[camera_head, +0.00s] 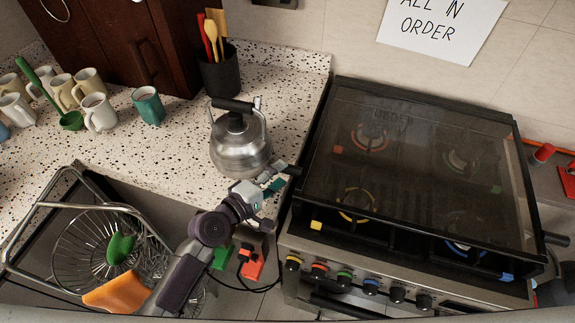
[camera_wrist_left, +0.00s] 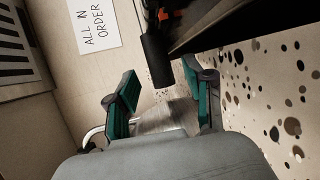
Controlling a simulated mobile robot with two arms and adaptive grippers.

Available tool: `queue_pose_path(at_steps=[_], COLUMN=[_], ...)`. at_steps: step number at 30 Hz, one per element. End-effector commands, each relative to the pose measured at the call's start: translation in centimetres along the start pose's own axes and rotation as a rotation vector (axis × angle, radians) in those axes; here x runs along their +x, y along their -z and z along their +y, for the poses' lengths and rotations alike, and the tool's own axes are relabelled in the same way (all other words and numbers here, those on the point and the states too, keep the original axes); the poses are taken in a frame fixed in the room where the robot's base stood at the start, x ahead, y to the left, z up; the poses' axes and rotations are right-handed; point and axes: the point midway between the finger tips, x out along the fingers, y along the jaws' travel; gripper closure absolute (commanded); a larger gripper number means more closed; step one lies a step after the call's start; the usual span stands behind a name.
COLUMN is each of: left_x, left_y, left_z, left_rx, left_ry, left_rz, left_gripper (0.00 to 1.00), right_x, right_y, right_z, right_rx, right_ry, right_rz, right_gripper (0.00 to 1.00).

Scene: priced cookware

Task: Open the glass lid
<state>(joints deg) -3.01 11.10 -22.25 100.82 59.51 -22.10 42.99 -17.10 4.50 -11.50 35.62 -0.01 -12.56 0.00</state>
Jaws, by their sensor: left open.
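The glass lid (camera_head: 425,150) is a dark, see-through panel in a black frame on the stove. It lies low over the burners, which show through it. A gap seems to show along its front edge, but I cannot tell how far it is raised. My left gripper (camera_head: 277,182) is open and empty, left of the lid's front left corner and apart from it, just in front of the kettle. Its two teal-padded fingers (camera_wrist_left: 160,98) are spread in the left wrist view. My right gripper is not in view.
A steel kettle (camera_head: 240,142) stands close behind my left gripper; it also shows between the fingers in the wrist view (camera_wrist_left: 160,118). A utensil holder (camera_head: 221,75) and several mugs (camera_head: 98,112) stand on the speckled counter. A wire dish rack (camera_head: 80,235) is at left. Knobs (camera_head: 371,286) line the stove's front.

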Motion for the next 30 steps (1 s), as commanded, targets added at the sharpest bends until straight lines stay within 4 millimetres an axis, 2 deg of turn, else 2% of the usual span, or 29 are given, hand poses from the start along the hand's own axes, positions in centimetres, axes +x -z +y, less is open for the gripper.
queue_pose_path(at_steps=[3, 7, 19, 28, 30], left_x=[2.0, 3.3, 3.9, 3.9, 3.9], left_y=[0.0, 0.0, -0.1, 0.0, 0.0], left_z=[0.1, 0.0, 0.0, 0.0, -0.1], left_rx=[-0.001, 0.000, 0.001, 0.001, 0.001], left_ry=[0.000, -0.001, 0.001, 0.001, 0.001], left_rz=[-0.001, -0.001, -0.001, -0.001, -0.001], left_gripper=[0.47, 0.47, 0.49, 0.99, 1.00], right_x=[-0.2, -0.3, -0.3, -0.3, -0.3], right_y=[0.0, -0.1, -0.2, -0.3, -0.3], right_z=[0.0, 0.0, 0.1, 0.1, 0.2], right_rx=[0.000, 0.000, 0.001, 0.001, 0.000], right_ry=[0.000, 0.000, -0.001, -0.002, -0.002], right_rz=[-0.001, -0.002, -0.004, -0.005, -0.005], right_gripper=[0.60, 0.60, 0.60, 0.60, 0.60])
